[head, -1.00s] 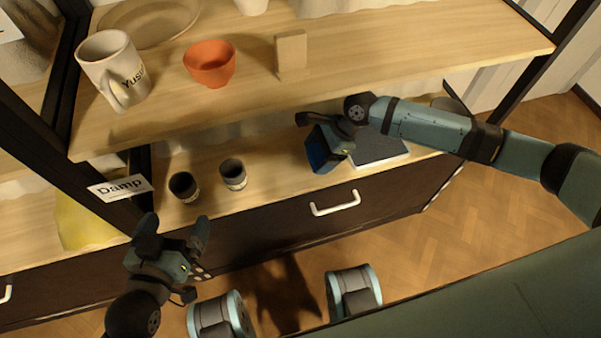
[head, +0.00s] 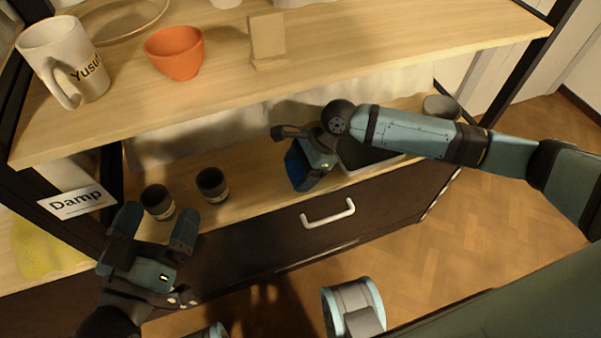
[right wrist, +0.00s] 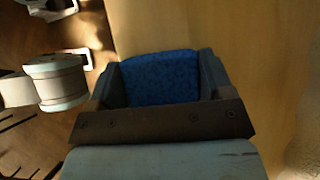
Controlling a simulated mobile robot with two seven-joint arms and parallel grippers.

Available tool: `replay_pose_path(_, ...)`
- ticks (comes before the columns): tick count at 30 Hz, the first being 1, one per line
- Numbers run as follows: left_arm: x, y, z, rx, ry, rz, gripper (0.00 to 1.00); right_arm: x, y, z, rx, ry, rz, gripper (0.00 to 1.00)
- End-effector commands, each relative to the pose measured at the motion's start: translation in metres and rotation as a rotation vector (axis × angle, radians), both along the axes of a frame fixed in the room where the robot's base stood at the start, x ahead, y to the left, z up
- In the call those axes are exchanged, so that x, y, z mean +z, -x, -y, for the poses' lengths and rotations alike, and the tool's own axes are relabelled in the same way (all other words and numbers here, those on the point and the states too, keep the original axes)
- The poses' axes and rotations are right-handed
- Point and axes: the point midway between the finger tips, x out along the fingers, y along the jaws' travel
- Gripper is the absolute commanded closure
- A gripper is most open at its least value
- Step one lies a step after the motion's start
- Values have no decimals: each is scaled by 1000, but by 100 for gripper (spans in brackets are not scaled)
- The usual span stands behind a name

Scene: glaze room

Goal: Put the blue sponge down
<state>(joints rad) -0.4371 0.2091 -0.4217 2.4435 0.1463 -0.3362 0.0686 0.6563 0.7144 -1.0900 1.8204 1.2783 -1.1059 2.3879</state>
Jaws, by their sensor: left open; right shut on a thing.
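The blue sponge (head: 295,167) is held by my right gripper (head: 305,165) over the lower shelf, just left of a dark tray (head: 352,168). In the right wrist view the sponge (right wrist: 160,78) sits between the two fingers of the right gripper (right wrist: 160,85), with pale wood beside it. I cannot tell whether the sponge touches the shelf. My left gripper (head: 153,240) is open and empty, in front of the lower shelf's edge at the left.
Two dark cups (head: 157,201) (head: 212,184) stand on the lower shelf. The upper shelf (head: 330,60) overhangs it, with a named mug (head: 85,80), an orange bowl (head: 174,55) and a wooden block (head: 267,40). A drawer handle (head: 328,213) is below. Bare shelf lies between cups and sponge.

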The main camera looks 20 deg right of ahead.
Motion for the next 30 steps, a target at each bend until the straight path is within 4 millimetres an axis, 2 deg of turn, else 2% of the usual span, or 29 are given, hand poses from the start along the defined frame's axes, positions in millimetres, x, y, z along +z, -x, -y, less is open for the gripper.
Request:
replay_pose_path(13,8,0,-1,5,7,14,0,-1,0,0,1,-1,-1,48)
replay_pose_path(14,7,0,-1,6,8,15,0,-2,0,0,1,-1,1,19)
replay_pose_path(16,6,0,0,5,8,14,0,-2,0,0,1,-1,1,3)
replay_pose_path(17,6,0,0,6,8,14,0,-2,0,0,1,-1,1,1)
replay_pose_path(24,6,1,0,5,8,13,0,-2,0,0,1,-1,1,1)
replay_pose_path(27,-1,1,0,3,6,5,0,-1,-1,0,1,0,3,1)
replay_pose_path(30,12,0,-1,8,7,21,0,17,-1,8,-2,1,2,1)
